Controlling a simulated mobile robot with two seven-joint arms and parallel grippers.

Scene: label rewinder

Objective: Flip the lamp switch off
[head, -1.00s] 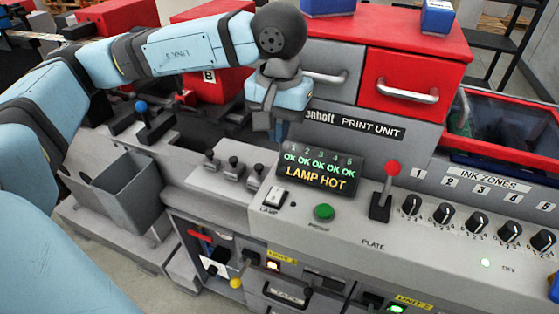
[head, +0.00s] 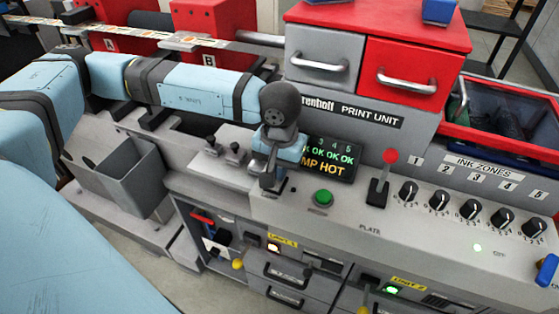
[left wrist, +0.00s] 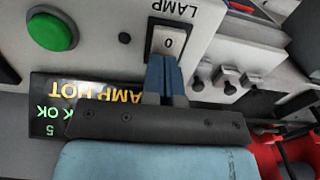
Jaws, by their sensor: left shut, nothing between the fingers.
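The lamp switch (left wrist: 168,40) is a pale rocker in a dark frame. It shows a "0" mark and lies beside the printed word LAMP in the left wrist view. My left gripper (head: 267,184) is shut and empty, pointing down at the panel over the switch. In the left wrist view its fingertips (left wrist: 163,60) are at the switch's lower edge and cover part of it. I cannot tell whether they touch it. The display (head: 334,158) reads LAMP HOT, partly covered by my gripper. My right gripper is not in view.
A green button (head: 323,197) and a red-knobbed lever (head: 380,180) stand to the right of the gripper. Small dark levers (head: 234,151) stand to its left. Several black ink knobs (head: 471,209) line the right side.

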